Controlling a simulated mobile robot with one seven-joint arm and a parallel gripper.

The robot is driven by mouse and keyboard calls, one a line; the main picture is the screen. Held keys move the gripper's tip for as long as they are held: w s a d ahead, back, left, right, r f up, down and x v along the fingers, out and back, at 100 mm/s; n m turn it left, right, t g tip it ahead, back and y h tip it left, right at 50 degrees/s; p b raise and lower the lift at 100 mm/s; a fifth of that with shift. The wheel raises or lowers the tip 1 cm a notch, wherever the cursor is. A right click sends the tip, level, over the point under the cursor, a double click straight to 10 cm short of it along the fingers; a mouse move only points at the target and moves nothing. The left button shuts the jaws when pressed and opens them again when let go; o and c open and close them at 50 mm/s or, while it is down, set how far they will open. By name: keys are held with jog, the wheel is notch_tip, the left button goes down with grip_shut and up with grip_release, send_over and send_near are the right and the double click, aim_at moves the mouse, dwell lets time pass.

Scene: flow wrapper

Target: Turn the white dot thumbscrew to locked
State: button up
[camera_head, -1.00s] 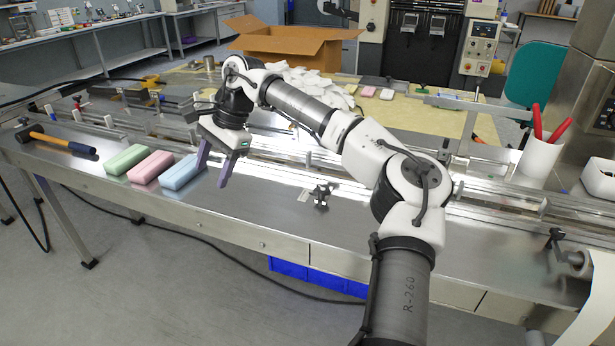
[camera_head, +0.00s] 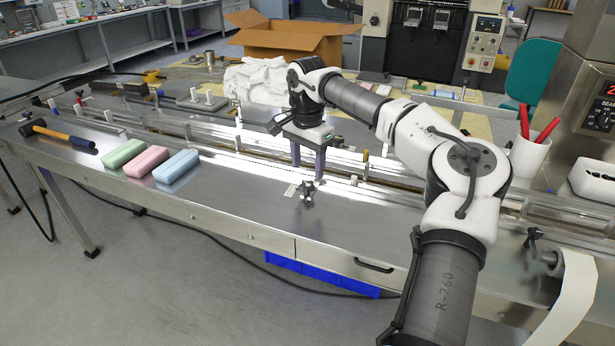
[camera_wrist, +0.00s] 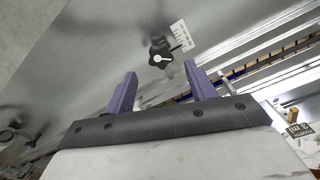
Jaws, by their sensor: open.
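The thumbscrew (camera_head: 307,191) is a small dark knob with several lobes, low on the metal deck's front part. In the wrist view the knob (camera_wrist: 161,50) shows a white mark on it. A small white plate with dark marks (camera_wrist: 182,36) lies beside it. My gripper (camera_head: 308,172) points down just above and behind the knob in the head view, its two purple fingers apart and empty. In the wrist view my gripper (camera_wrist: 160,69) has the knob ahead of the gap between its fingertips, not visibly touching. I cannot read the plate's marks.
Rails (camera_head: 228,155) run along the deck behind the knob. Green (camera_head: 123,153), pink (camera_head: 147,161) and blue (camera_head: 176,166) blocks and a hammer (camera_head: 60,135) lie to the left. A white cup with red-handled tools (camera_head: 528,160) stands right. The deck in front is clear.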

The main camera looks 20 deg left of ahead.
aim_at(308, 184)
jog(key=shift+f, duration=2.35)
jog(key=c, duration=1)
